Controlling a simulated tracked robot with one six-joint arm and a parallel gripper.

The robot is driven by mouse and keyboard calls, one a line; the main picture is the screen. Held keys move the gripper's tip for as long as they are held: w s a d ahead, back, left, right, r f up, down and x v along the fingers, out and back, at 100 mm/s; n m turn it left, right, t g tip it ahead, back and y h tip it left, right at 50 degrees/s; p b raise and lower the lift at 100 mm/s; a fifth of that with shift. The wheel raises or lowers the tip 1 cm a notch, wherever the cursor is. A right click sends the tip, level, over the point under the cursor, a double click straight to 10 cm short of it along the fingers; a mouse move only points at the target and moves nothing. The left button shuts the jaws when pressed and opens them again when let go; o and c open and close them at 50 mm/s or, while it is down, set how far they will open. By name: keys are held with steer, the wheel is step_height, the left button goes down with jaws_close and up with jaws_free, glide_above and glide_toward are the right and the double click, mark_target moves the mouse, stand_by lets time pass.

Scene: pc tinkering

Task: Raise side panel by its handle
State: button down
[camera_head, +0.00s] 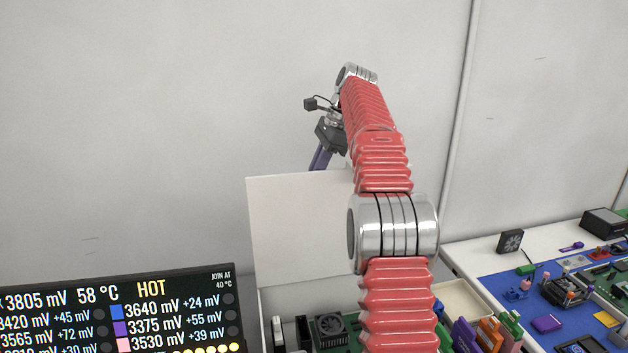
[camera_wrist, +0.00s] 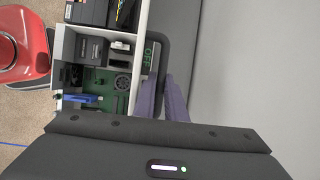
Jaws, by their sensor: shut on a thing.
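The white side panel (camera_head: 290,230) stands upright in the head view, left of my arm, above the open PC case. In the wrist view it appears nearly edge-on as a thin white strip (camera_wrist: 139,60). My gripper (camera_head: 320,160) is at the panel's far side, and its purple fingers go down behind the top edge. In the wrist view my gripper (camera_wrist: 162,95) has its fingers close together, shut at a dark part beside the panel, which I take for the handle. The fingertips' exact contact is hidden. The open PC case (camera_wrist: 62,50) shows its insides, with a green board (camera_wrist: 95,80).
A black readout screen (camera_head: 130,310) stands at the lower left. A bench with a blue mat (camera_head: 500,285) and several parts is at the right. A plain wall is behind.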

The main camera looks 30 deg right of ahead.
stand_by(0.3)
steer(key=c, duration=2.1)
jaws_free()
steer(key=shift+d, duration=0.1)
steer(key=shift+s, duration=0.1)
